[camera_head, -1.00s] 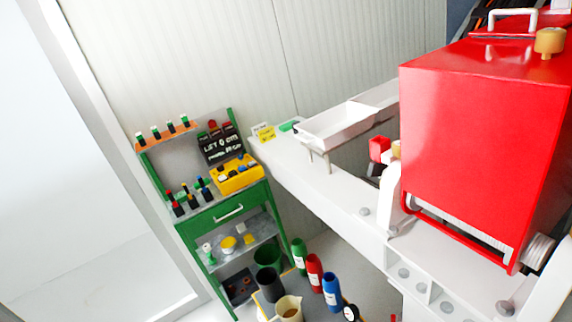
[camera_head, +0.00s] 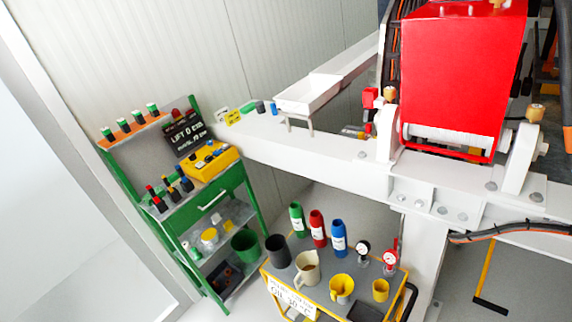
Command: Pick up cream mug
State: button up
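The cream mug (camera_head: 307,267) stands upright on the grey top of a yellow-framed cart (camera_head: 318,291) at the lower middle of the view. It looks like a jug with a handle and has something brownish inside. A dark grey cup (camera_head: 278,251) is close to its left and a yellow jug (camera_head: 342,288) is to its right. My gripper does not show in this view.
Green (camera_head: 297,219), red (camera_head: 318,228) and blue (camera_head: 338,238) bottles stand behind the mug, with two gauges (camera_head: 363,252) to the right. A white beam (camera_head: 300,167) passes above and behind the cart. A green shelf unit (camera_head: 215,205) stands to the left.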

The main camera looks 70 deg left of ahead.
aim_at(307, 263)
jog(key=k, duration=0.9)
jog(key=u, duration=1.2)
jog(key=i, duration=1.45)
jog(key=z, duration=0.4)
